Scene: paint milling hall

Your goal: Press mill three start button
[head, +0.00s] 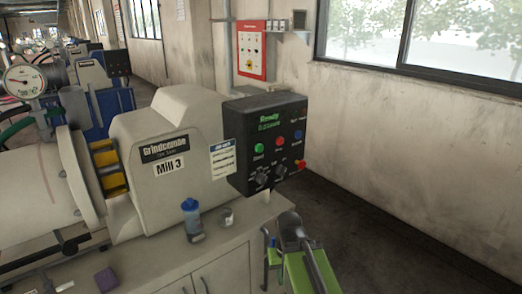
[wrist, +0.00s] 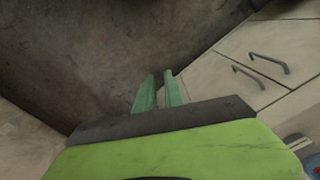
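The Mill 3 machine (head: 172,160) fills the left middle of the head view, with a "Mill 3" label on its pale housing. Its dark control box (head: 240,180) is at the right end, with a green "Ready" display. The green start button (head: 259,148) is on its front, left of a red button (head: 279,142) and a blue button (head: 298,135). My gripper (head: 269,236) is below the control box, apart from it. In the wrist view my gripper (wrist: 160,75) shows two green fingers with a narrow gap, empty, above the floor.
Two dark knobs (head: 262,176) and a red emergency knob (head: 300,165) sit below the buttons. A blue bottle (head: 191,218) and a small cup (head: 226,217) stand on the cabinet top (head: 165,245). Cabinet handles (wrist: 268,64) show in the wrist view. Floor at right (head: 400,250) is clear.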

